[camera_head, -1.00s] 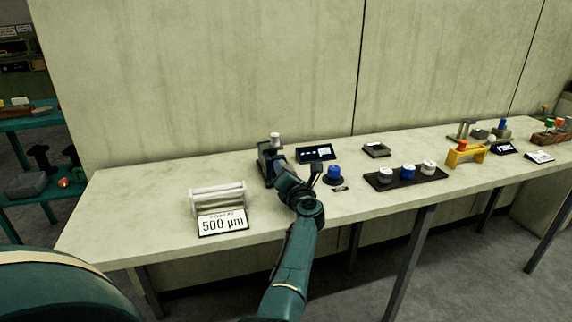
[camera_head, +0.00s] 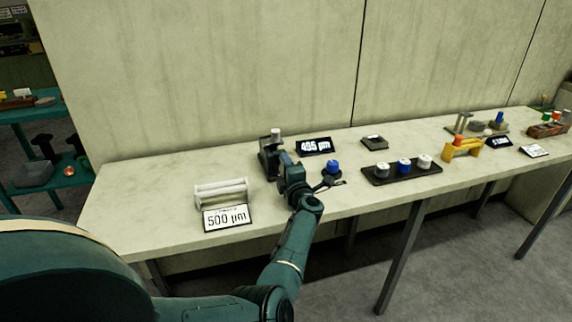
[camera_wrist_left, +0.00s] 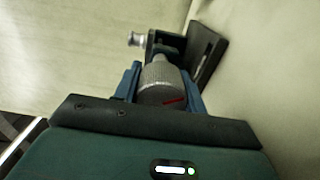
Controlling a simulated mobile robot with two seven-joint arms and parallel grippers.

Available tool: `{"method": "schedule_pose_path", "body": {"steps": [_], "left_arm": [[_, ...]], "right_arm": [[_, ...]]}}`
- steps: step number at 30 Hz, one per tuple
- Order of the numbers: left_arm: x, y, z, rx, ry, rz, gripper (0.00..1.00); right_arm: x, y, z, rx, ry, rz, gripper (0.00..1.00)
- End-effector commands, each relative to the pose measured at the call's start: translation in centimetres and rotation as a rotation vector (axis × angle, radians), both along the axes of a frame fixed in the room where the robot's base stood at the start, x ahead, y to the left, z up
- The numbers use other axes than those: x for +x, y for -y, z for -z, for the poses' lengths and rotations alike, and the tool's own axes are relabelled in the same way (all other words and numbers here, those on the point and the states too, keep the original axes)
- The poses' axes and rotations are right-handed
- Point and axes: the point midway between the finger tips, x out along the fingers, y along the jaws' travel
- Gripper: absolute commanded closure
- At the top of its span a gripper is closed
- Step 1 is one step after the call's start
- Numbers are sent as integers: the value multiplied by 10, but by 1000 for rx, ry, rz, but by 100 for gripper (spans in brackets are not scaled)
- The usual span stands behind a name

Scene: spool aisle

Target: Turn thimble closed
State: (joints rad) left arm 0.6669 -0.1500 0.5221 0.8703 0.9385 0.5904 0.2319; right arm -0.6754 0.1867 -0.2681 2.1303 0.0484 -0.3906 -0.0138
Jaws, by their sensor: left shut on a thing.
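The thimble (camera_wrist_left: 160,84) is a grey knurled cylinder with a red mark, seen in the left wrist view. My left gripper (camera_wrist_left: 161,77) is shut on it, with a blue finger on each side. In the head view my left gripper (camera_head: 284,162) is at the front right of a dark gauge stand (camera_head: 266,159) with a pale top; the gripper hides the thimble there. The black display (camera_head: 314,147) behind it appears to read 495 µm. The white card (camera_head: 227,217) reads 500 µm. My right gripper is not in view.
A white roller or spool frame (camera_head: 221,193) stands left of the gauge. A blue-topped piece (camera_head: 333,167) stands close right of my gripper. Farther right are a black tray (camera_head: 430,171) with three capped pieces and a yellow bracket (camera_head: 462,150). The bench's left end is clear.

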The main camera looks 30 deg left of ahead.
Motion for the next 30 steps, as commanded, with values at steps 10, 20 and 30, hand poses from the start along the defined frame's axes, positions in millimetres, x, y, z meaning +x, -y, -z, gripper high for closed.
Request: {"method": "schedule_pose_path", "body": {"steps": [10,20,30], "left_arm": [[0,-1,-2,55,-62,-1,82],[0,-1,-1,58,-65,-2,82],[0,0,-1,57,-65,-1,38]], "right_arm": [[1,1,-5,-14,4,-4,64],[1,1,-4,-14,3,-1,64],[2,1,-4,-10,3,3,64]]}}
